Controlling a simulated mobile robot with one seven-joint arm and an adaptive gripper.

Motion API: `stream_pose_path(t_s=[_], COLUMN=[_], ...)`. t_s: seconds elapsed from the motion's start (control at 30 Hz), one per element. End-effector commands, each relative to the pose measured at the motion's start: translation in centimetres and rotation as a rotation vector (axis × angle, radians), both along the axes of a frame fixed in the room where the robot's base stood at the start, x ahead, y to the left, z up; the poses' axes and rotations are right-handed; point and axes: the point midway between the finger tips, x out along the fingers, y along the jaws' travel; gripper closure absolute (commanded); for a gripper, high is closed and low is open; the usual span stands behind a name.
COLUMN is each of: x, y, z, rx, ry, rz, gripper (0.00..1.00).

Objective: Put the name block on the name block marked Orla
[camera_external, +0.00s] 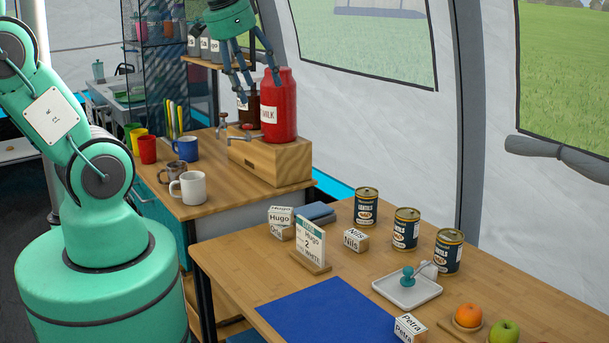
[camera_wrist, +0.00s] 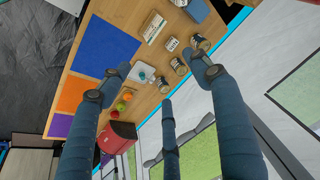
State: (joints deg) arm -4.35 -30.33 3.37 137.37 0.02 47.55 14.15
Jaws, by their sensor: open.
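A white-faced block marked Hugo (camera_external: 280,215) sits on top of a block whose partly readable label looks like Orla (camera_external: 281,232), on the front wooden table. A block marked Nils (camera_external: 355,240) stands alone to their right; it also shows in the wrist view (camera_wrist: 171,43). My gripper (camera_external: 248,84) is open and empty, high at the back near the red milk canister. In the wrist view, my gripper's fingers (camera_wrist: 160,80) are spread with nothing between them.
A sign stand (camera_external: 310,248) stands right beside the stacked blocks. Several dark cans (camera_external: 406,229) and a tray with a teal-handled tool (camera_external: 408,288) are to the right. A blue mat (camera_external: 318,310) lies in front. The milk canister (camera_external: 279,105) stands on a wooden box.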

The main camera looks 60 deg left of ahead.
Motion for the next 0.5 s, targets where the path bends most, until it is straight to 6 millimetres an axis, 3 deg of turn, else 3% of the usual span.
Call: stream_pose_path(t_s=[0.3, 0.5], x=[-5.8, -7.3], y=[-2.3, -2.8], z=[2.7, 3.1], rx=[-0.074, -0.098], ry=[-0.088, -0.109], rz=[0.111, 0.144], gripper=[0.37, 0.37])
